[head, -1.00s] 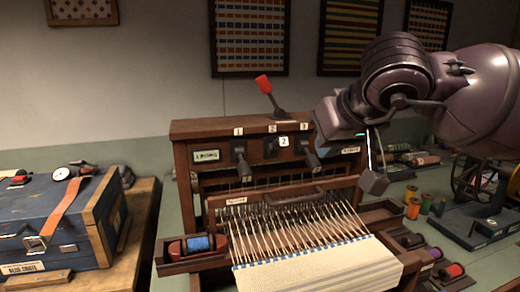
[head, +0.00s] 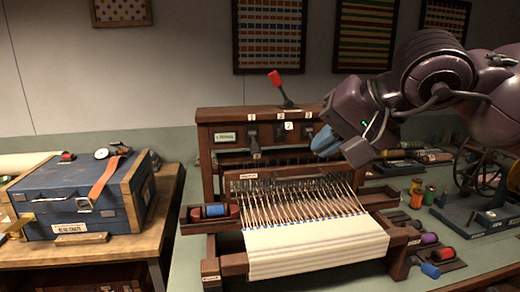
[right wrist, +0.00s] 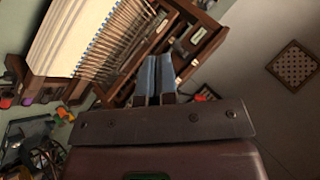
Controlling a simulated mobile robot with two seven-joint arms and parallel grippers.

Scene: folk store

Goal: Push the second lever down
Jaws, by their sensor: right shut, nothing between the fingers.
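The wooden loom (head: 222,117) has a numbered lever panel. The second lever, with a red grip (head: 275,78), stands up from its top, tilted slightly left, above the label 2. The first lever (head: 255,143) is dark and hangs down at the panel's left. The third lever (head: 308,130) is at the right, partly hidden by my right gripper (head: 325,141). That gripper's blue fingers are shut and empty, pointing left, below and right of the red grip and apart from it. The fingers also show together in the right wrist view (right wrist: 154,78). My left gripper is out of view.
A blue crate (head: 75,205) stands on a wooden table at left. Thread spools (head: 445,254) lie at the loom's right, with a spinning wheel (head: 475,170) beyond. Cream cloth (head: 315,245) covers the loom's front.

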